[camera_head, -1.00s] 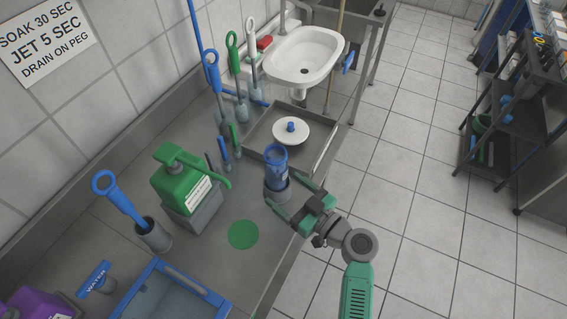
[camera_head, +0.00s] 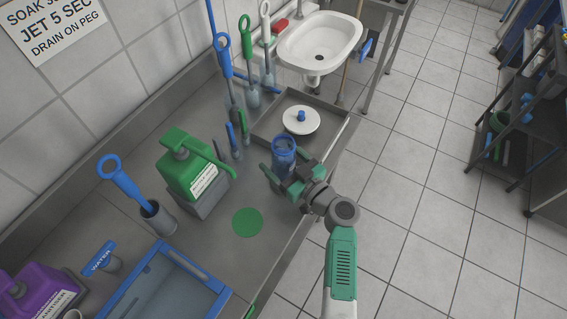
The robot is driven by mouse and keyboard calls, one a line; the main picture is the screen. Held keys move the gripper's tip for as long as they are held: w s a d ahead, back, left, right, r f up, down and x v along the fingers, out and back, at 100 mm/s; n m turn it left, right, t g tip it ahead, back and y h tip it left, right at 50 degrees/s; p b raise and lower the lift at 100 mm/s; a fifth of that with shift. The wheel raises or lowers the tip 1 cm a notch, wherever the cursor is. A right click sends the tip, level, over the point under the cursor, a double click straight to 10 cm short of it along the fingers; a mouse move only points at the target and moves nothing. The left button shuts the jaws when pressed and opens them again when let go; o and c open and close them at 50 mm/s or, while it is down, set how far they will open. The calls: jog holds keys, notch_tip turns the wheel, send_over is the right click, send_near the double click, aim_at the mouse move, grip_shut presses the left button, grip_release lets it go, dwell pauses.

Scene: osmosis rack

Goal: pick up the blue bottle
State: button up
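The blue bottle (camera_head: 284,153) is translucent and stands upright near the counter's right edge, in front of the metal tray. My gripper (camera_head: 283,172) is at the bottle's lower half, with its green fingers reaching to either side of it. The fingers hide the bottle's lower part and most of the grey cup-like holder around its base. I cannot tell whether the fingers touch the bottle.
A green pump bottle (camera_head: 188,165) stands left of the gripper, with a green disc (camera_head: 247,222) on the counter. The tray (camera_head: 262,128) holds a white lid (camera_head: 301,121). Several brushes stand behind. A blue-rimmed basin (camera_head: 208,287) is at the front.

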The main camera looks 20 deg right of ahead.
aim_at(282, 136)
jog(key=c, duration=1.1)
notch_tip(282, 136, up, 10)
jog(key=shift+p, duration=0.8)
